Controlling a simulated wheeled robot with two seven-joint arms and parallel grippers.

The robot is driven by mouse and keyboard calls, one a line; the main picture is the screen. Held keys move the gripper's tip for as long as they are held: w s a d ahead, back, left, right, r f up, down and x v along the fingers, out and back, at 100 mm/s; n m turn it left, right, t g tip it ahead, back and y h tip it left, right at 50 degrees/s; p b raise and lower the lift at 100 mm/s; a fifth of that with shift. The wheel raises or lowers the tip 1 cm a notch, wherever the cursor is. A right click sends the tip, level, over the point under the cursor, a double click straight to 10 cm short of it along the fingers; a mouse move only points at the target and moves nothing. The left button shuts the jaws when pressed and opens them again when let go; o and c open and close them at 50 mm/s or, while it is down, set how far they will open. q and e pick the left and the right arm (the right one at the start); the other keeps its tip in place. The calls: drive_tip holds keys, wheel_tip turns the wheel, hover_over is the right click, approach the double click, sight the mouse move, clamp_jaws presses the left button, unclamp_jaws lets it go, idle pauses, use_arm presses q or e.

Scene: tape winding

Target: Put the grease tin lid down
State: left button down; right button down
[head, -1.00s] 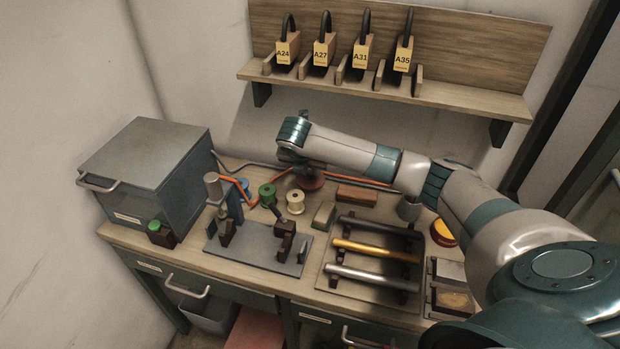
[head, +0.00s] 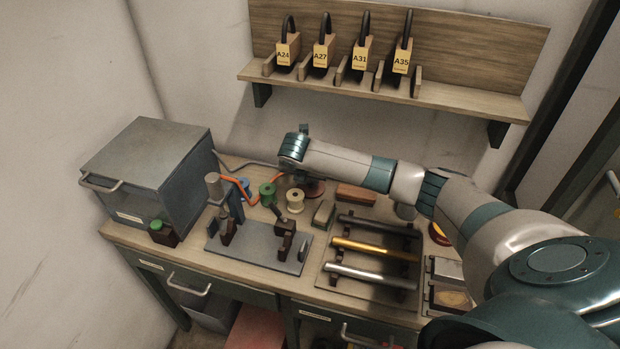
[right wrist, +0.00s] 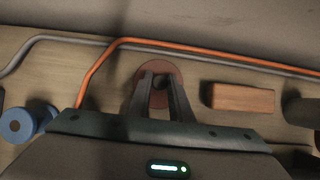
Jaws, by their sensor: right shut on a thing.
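The grease tin lid, a flat reddish-brown disc (head: 315,190), is at the back of the bench under my right gripper (head: 308,183). In the right wrist view the lid (right wrist: 162,65) shows around the two fingertips (right wrist: 160,80), which are shut on its middle. The lid looks level and very close to the bench top; I cannot tell if it touches. The grease tin (head: 440,234), red with a yellow top, stands at the right of the bench, partly hidden by my right arm. My left gripper is not in view.
A red-brown block (head: 356,195) lies right of the lid. A green spool (head: 267,193) and a cream spool (head: 295,201) stand to its left. An orange cable (right wrist: 200,55) runs along the wall behind. A rack of rods (head: 374,246) is in front.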

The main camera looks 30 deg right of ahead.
drive_tip(key=c, duration=1.6)
unclamp_jaws()
drive_tip(key=b+v, duration=0.2)
drive_tip(key=v, duration=1)
